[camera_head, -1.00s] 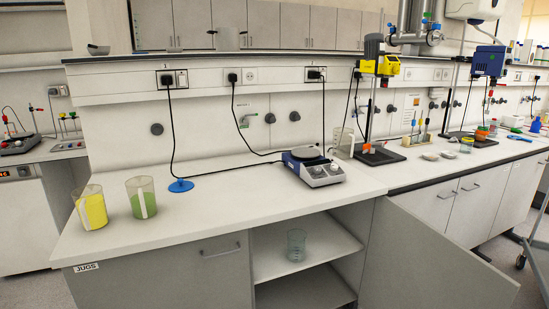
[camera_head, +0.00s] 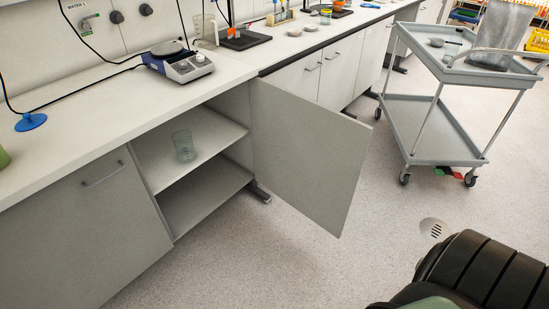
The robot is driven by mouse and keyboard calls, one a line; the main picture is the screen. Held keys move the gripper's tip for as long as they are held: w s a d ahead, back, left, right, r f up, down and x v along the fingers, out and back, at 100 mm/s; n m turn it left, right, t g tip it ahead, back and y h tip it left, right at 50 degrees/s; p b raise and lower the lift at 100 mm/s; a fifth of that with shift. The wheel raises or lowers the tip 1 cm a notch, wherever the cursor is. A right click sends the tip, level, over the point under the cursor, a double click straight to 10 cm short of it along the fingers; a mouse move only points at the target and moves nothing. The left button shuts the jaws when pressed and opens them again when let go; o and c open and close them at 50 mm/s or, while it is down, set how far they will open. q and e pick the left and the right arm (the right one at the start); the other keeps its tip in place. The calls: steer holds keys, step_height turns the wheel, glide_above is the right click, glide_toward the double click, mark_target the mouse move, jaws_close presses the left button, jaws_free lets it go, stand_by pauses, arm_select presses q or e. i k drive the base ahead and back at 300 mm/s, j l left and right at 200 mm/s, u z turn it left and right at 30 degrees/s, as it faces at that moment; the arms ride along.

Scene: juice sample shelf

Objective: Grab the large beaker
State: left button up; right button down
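The large beaker (camera_head: 184,146) is clear glass and looks empty. It stands upright on the upper shelf (camera_head: 206,141) of the open cupboard under the bench, near the shelf's front edge. Nothing touches it. Neither of my grippers shows in the head view. A dark ribbed part of my own arm or body is at the bottom right, well away from the beaker.
The cupboard door (camera_head: 308,150) stands wide open to the right of the shelf. A hotplate stirrer (camera_head: 178,62) sits on the bench (camera_head: 95,105) above. A grey trolley (camera_head: 432,130) stands at the right. The floor (camera_head: 290,255) in front is clear.

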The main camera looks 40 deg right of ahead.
mark_target(184, 147)
steer(key=l+u, duration=0.35)
steer(key=l, duration=0.35)
steer(key=l+u, duration=0.4)
steer(key=l, duration=0.9)
steer(key=k+l, duration=0.1)
steer(key=l, duration=0.55)
steer(key=l+u, duration=0.1)
steer(key=l, duration=0.5)
steer(key=k+l, duration=0.1)
steer(key=l, duration=0.5)
steer(key=l+u, duration=0.1)
steer(key=l, duration=0.5)
steer(key=k+l, duration=0.15)
steer(key=l, duration=0.5)
steer(key=j, duration=0.65)
steer(key=k+j, duration=0.15)
steer(key=j, duration=1.2)
steer(key=i+j, duration=0.2)
steer(key=j, duration=0.15)
steer(key=i+j, duration=0.2)
steer(key=j, duration=0.15)
steer(key=i+j, duration=0.25)
steer(key=k+j+u, duration=0.05)
steer(key=j, duration=0.05)
